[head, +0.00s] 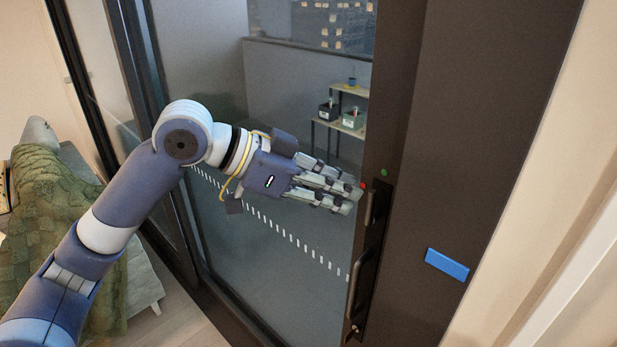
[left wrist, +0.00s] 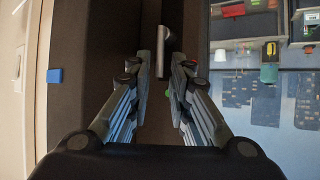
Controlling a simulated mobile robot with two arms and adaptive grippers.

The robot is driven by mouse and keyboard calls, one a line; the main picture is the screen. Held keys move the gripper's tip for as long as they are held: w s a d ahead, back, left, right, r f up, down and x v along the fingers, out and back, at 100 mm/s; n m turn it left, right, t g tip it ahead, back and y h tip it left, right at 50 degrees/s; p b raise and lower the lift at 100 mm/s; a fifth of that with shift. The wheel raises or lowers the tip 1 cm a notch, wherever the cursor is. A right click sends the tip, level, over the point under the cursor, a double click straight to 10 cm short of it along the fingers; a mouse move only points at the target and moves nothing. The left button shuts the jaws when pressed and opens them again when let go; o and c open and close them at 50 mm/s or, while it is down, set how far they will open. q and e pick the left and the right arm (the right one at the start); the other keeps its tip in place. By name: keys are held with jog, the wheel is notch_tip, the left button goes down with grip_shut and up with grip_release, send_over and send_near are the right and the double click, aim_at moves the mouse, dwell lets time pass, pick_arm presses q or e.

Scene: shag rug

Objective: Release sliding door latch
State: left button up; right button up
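The glass sliding door has a dark frame (head: 395,110). Its edge carries a small upright dark latch lever (head: 377,207) and, below it, a longer pull handle (head: 362,285). My left gripper (head: 352,197) reaches in from the left across the glass, its fingertips just left of the latch. In the left wrist view my left gripper (left wrist: 161,68) is open, with a gap between its fingers. A grey metal latch or handle part (left wrist: 163,45) shows in that gap near the tips. I cannot tell whether the fingers touch it. My right gripper is not in view.
A red dot (head: 362,186) and a green dot (head: 384,172) mark the frame by the latch. A blue plate (head: 447,264) is on the dark panel to the right. Shelves (head: 340,130) stand behind the glass. A bed with a green blanket (head: 50,220) is at left.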

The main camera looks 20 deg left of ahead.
pick_arm(q)
jog(key=v, duration=0.7)
jog(key=shift+s, duration=0.1)
